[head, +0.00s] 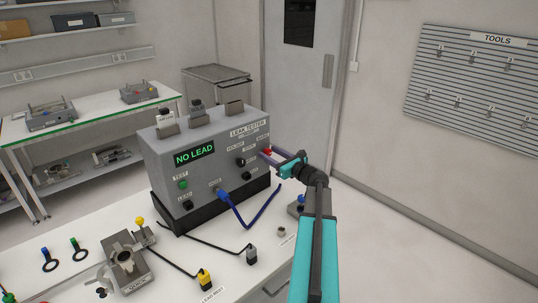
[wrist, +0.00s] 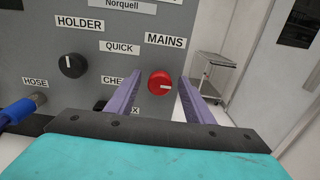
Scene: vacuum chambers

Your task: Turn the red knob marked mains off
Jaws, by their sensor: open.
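The red knob (wrist: 160,83) sits under the MAINS label (wrist: 165,40) on the front panel of the grey leak tester (head: 205,150). Its white pointer mark lies about level, toward the right. In the head view the knob (head: 267,150) shows at the panel's right end, beside the fingertips. My gripper (wrist: 158,82) is open, with one purple finger on each side of the knob in the wrist view. It also shows in the head view (head: 270,156). I cannot tell whether the fingers touch the knob. The tester's screen reads NO LEAD.
A black knob (wrist: 72,66) under the HOLDER label is left of the red knob. A blue hose plug (wrist: 18,114) sticks out at the lower left, its hose hanging below the panel. A grey trolley (wrist: 203,73) stands behind, and the floor to the right is clear.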

